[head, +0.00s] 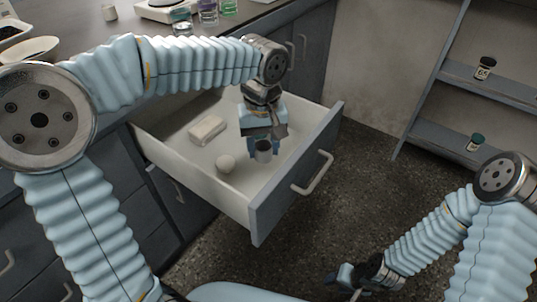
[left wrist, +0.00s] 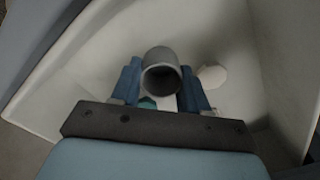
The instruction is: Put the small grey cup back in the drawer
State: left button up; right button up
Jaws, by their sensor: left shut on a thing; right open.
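The small grey cup (head: 263,152) is between the blue fingers of my left gripper (head: 263,147), inside the outline of the open drawer (head: 190,167). The left wrist view shows the cup (left wrist: 162,75) with its open mouth facing the camera, and the left gripper (left wrist: 162,90) shut on its sides. Whether the cup touches the drawer floor I cannot tell. My right gripper (head: 352,278) is low at the bottom of the head view, away from the drawer; it is open and holds nothing that I can see.
In the drawer lie a whitish block (head: 207,129) and a pale round thing (head: 225,163), left of the cup. The drawer front with its handle (head: 312,173) stands out over the dark floor. A shelf (head: 450,138) with small jars is at the right. The counter holds several jars.

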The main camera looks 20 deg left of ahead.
aim_at(268, 166)
pick_arm(q)
jog(key=shift+w+d+f, duration=0.25)
jog(key=shift+w+f, duration=0.6)
jog(key=shift+f, duration=0.25)
jog(key=f, duration=0.4)
jog(key=shift+w, duration=0.3)
jog(key=o, duration=1)
jog(key=shift+r, duration=0.1)
notch_tip(268, 166, up, 12)
jog(key=shift+r+p, duration=0.1)
jog(key=shift+p, duration=0.5)
